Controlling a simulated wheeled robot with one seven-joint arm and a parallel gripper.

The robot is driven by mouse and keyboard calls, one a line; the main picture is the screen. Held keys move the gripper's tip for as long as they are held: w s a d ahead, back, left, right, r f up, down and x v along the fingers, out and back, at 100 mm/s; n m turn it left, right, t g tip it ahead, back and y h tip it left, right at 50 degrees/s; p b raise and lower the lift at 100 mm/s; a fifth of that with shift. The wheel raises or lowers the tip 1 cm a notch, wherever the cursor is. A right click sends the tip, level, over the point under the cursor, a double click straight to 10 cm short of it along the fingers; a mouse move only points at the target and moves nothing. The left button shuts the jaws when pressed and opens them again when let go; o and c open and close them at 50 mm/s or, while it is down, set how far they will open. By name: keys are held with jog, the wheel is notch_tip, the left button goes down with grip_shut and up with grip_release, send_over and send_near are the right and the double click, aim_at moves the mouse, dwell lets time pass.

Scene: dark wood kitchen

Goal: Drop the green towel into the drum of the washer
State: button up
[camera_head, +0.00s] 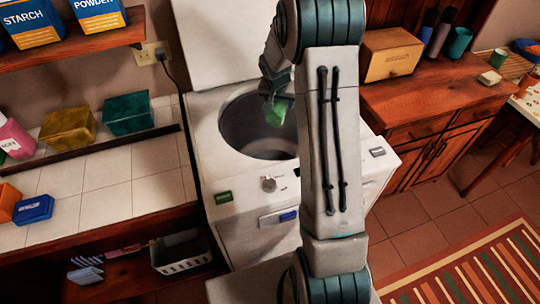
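The white washer (207,134) stands at the centre with its lid raised against the wall. Its round drum (240,122) is open at the top and looks dark and empty where I can see in. The green towel (276,112) is a small bunched piece hanging over the drum opening, just under my gripper (272,95). My gripper points down over the back right of the opening, and the towel appears held at its fingertips. My own arm covers the right part of the drum and washer top.
A tiled counter (105,185) with boxes and a pink bottle (14,138) is at left, below a shelf (75,46) with starch and powder boxes. A wooden cabinet (425,100) with a bread box (390,55) stands at right. A striped rug (470,270) lies on the floor.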

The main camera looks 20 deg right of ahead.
jog(key=shift+f+b, duration=0.9)
jog(key=shift+f, duration=1.1)
jog(key=o, duration=1.2)
jog(key=shift+c, duration=0.2)
jog(key=b+v, duration=0.1)
jog(key=v, duration=1.3)
jog(key=shift+b, duration=0.3)
